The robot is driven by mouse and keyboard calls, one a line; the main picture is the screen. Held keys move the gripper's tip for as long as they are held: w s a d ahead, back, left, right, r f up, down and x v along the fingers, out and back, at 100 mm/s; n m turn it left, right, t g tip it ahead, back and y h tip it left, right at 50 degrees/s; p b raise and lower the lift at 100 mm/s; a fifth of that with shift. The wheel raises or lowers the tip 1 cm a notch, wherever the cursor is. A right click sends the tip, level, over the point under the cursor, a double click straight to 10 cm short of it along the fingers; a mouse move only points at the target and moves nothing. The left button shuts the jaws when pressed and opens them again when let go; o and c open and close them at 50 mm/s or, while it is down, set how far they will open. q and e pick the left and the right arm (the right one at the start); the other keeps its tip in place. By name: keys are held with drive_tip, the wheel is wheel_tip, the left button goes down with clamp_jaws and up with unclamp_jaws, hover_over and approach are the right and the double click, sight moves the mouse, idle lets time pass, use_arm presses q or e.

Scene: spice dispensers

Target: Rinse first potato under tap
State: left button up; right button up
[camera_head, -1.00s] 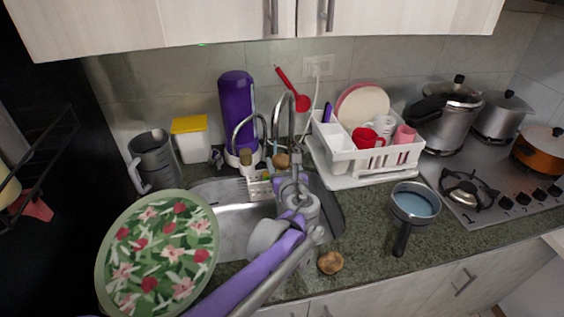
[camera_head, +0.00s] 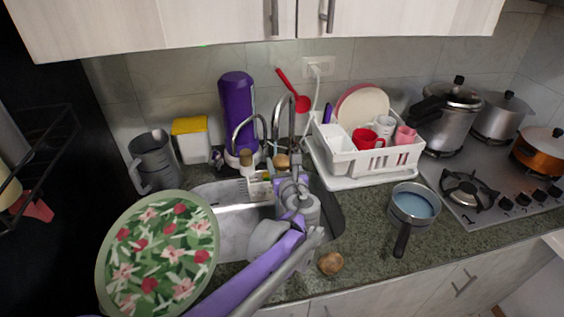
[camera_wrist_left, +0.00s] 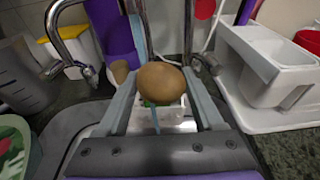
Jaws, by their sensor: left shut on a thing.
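My left gripper (camera_head: 283,172) reaches over the sink (camera_head: 235,222) beside the tap (camera_head: 291,118). In the left wrist view its two fingers (camera_wrist_left: 160,88) are shut on a brown potato (camera_wrist_left: 161,82). The potato also shows in the head view (camera_head: 282,160), close to the tap. A thin light-blue strip shows above and below the potato in the wrist view; I cannot tell for sure if it is running water. A second potato (camera_head: 330,263) lies on the counter in front of the sink. My right gripper is out of view.
A white dish rack (camera_head: 345,158) with cups and plates stands right of the sink. A blue-filled pan (camera_head: 414,204) is farther right. A purple dispenser (camera_head: 237,112) stands behind the sink, and a large floral plate (camera_head: 158,252) is at the front left.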

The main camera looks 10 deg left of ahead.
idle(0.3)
use_arm(q)
drive_tip(key=shift+w+d, duration=0.4)
drive_tip(key=shift+d, duration=0.05)
drive_tip(key=s+d, duration=0.5)
drive_tip(key=s, duration=0.1)
drive_tip(key=shift+d, duration=0.15)
idle(0.6)
drive_tip(key=shift+d+r, duration=0.1)
idle(1.0)
drive_tip(key=s+d+r+p, duration=0.3)
drive_tip(key=shift+s+r, duration=0.35)
drive_tip(key=shift+r, duration=0.05)
